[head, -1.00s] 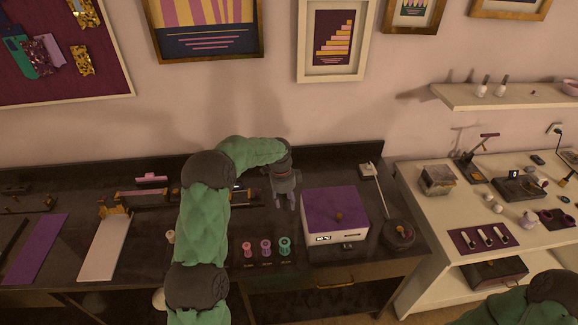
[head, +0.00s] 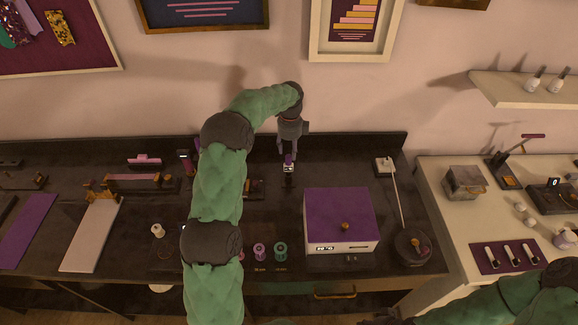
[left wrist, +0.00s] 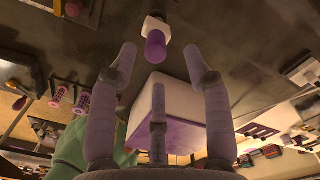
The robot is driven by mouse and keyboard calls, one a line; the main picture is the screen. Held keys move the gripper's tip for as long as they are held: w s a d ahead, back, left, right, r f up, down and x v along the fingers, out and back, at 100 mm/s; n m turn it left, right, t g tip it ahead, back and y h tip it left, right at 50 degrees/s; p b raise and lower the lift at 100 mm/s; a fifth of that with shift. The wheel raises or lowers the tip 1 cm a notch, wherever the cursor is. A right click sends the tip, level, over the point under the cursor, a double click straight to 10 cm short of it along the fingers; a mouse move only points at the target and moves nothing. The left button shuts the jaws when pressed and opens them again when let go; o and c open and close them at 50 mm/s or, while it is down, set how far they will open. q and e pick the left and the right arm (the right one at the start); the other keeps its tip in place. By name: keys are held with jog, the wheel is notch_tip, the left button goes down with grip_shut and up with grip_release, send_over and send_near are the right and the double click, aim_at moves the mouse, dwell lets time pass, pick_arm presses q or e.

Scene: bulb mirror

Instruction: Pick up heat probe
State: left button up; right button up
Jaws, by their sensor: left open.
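A small purple and white upright piece (head: 288,167), which looks like the heat probe, stands at the back of the dark bench. In the left wrist view the piece (left wrist: 156,44) shows a purple rounded end and a white block, beyond the fingers and roughly centred between them. My left gripper (head: 289,155) is open and points down at it from close above. In the left wrist view the fingers of the left gripper (left wrist: 159,52) are spread and nothing is held; contact with the piece cannot be told. My right gripper is not in view; only my right arm shows at bottom right.
A white box with a purple lid (head: 340,215) stands just right and in front of the piece. The wall is close behind.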

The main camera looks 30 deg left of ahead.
aim_at(288, 156)
pick_arm(q)
jog(key=shift+s+a+f+b, duration=0.1)
jog(key=shift+f+b, duration=0.1)
jog(key=shift+f, duration=1.25)
jog(key=shift+s+a+f+b, duration=0.1)
jog(key=shift+f+b, duration=0.05)
jog(key=shift+f, duration=1.25)
grip_shut()
